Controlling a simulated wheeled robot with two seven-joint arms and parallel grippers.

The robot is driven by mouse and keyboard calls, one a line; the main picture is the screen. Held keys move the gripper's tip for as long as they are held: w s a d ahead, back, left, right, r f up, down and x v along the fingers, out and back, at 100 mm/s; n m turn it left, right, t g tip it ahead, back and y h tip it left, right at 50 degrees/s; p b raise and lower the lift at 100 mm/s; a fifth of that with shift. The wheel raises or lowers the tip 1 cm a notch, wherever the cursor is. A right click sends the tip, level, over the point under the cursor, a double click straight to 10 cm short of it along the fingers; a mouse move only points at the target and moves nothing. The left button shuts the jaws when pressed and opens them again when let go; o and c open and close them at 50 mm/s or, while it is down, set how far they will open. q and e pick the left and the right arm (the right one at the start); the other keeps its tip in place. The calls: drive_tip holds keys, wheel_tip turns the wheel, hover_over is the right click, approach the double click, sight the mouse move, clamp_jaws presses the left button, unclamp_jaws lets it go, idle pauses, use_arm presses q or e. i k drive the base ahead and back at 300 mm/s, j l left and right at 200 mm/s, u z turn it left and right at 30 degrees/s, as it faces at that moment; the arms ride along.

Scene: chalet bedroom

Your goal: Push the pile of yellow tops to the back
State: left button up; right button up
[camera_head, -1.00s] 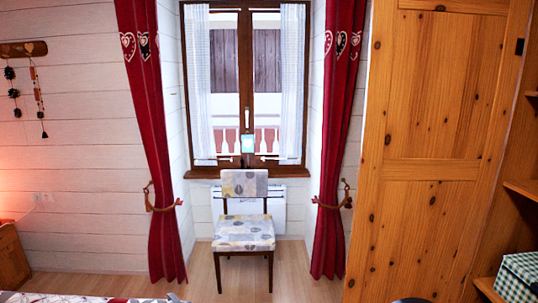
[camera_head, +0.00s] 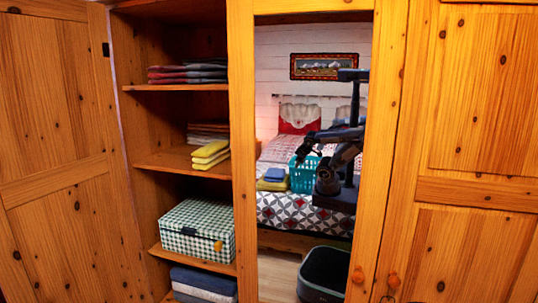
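The pile of yellow tops (camera_head: 210,154) lies folded on the middle shelf (camera_head: 166,162) of the open wardrobe. It sits at the shelf's front edge, on the right side, close to the mirror panel. Another folded pile in brownish and grey tones (camera_head: 208,130) lies behind it on the same shelf. My grippers are not directly in view. A dark arm, my own reflection, shows in the mirror, but its gripper cannot be made out clearly.
Folded dark clothes (camera_head: 188,74) lie on the upper shelf. A green checked box (camera_head: 196,230) and blue clothes (camera_head: 203,284) are below. An open door (camera_head: 62,150) stands left. The mirror (camera_head: 305,235) reflects a bed, a teal basket and folded clothes. The middle shelf's left part is bare.

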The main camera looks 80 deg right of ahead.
sight(206, 157)
drive_tip(key=z, duration=2.5)
